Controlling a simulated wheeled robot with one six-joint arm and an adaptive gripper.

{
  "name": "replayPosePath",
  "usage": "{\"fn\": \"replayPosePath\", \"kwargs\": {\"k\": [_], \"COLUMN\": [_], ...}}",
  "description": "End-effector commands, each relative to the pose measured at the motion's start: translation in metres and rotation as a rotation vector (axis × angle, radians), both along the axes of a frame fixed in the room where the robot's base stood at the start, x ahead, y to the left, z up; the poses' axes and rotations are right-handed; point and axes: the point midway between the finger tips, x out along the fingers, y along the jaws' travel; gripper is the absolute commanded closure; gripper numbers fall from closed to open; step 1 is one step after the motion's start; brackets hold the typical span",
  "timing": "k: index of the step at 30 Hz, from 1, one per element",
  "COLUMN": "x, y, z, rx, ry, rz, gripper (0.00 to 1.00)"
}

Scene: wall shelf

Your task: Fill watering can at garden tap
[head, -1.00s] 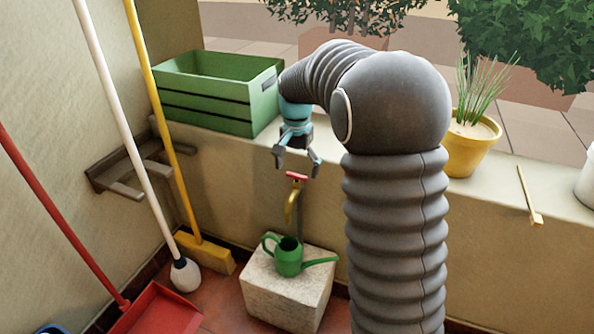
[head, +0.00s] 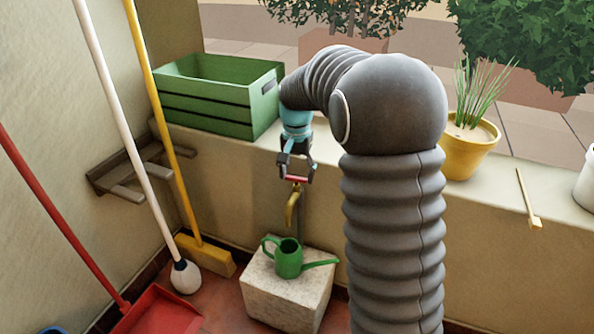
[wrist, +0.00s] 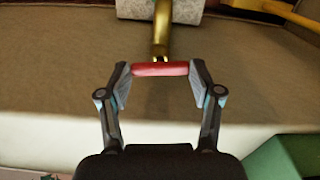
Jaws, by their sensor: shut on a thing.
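My gripper (head: 296,177) is above the stone block, at the garden tap on the low wall. Its fingers are shut on the red tap handle (wrist: 160,69), one finger at each end of the bar. The brass tap (head: 292,207) hangs below the handle; its body also shows in the wrist view (wrist: 161,34). The green watering can (head: 288,259) stands upright on the pale stone block (head: 285,297) under the tap, its spout pointing right. No water stream is visible. The can's inside is too small to judge.
A green crate (head: 215,108) stands on the wall ledge behind left of my gripper. A yellow plant pot (head: 466,152) and a small wooden tool (head: 528,198) lie to the right. A broom (head: 205,255), a white-handled mop (head: 185,277) and a red dustpan (head: 160,310) are at left.

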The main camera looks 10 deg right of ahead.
Motion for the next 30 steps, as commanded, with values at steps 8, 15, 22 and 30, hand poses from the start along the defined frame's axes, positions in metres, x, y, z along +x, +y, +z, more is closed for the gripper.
{"fn": "replayPosePath", "kwargs": {"k": [8, 15, 22, 30], "x": [-0.0001, 0.0000, 0.0000, 0.0000], "y": [0.0000, 0.0000, 0.0000, 0.0001], "z": [0.0016, 0.0002, 0.0000, 0.0000], "rx": [0.000, 0.000, 0.000, 0.000], "ry": [0.001, 0.001, 0.000, 0.000], "rz": [0.247, 0.318, 0.317, 0.316], "gripper": [0.70, 0.70, 0.70, 0.10]}}
